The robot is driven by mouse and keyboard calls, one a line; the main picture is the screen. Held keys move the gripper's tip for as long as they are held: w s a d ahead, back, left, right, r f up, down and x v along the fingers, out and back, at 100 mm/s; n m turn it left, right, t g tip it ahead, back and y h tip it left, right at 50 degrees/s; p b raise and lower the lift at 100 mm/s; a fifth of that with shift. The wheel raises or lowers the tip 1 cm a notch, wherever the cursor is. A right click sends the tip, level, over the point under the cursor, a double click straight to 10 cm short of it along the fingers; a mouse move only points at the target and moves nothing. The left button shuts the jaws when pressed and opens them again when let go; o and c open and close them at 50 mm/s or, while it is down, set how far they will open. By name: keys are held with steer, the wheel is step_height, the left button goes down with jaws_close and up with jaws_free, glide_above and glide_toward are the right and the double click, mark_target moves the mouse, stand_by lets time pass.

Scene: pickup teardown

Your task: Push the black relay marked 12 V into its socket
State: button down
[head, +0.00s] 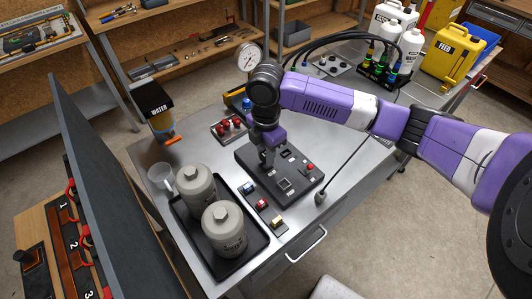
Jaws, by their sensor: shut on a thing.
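My gripper (268,158) points down over the black socket panel (310,183) on the steel bench. It is shut on a small dark thing, which I take to be the black relay; the fingers hide most of it, and its 12 V marking cannot be read. I cannot tell whether the relay touches a socket. A square socket (285,184) shows on the panel right of and below the gripper. The panel also has a red button (310,167).
A dark strip with blue (247,187), red (262,203) and yellowish (277,222) blocks lies in front of the panel. Two grey canisters (223,230) stand in a black tray (256,262) at left. A gauge (249,57) stands behind. A thin rod on a base (320,197) stands right.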

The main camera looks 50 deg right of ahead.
steer(key=shift+f, duration=0.2)
steer(key=shift+f, duration=0.35)
steer(key=shift+f, duration=0.75)
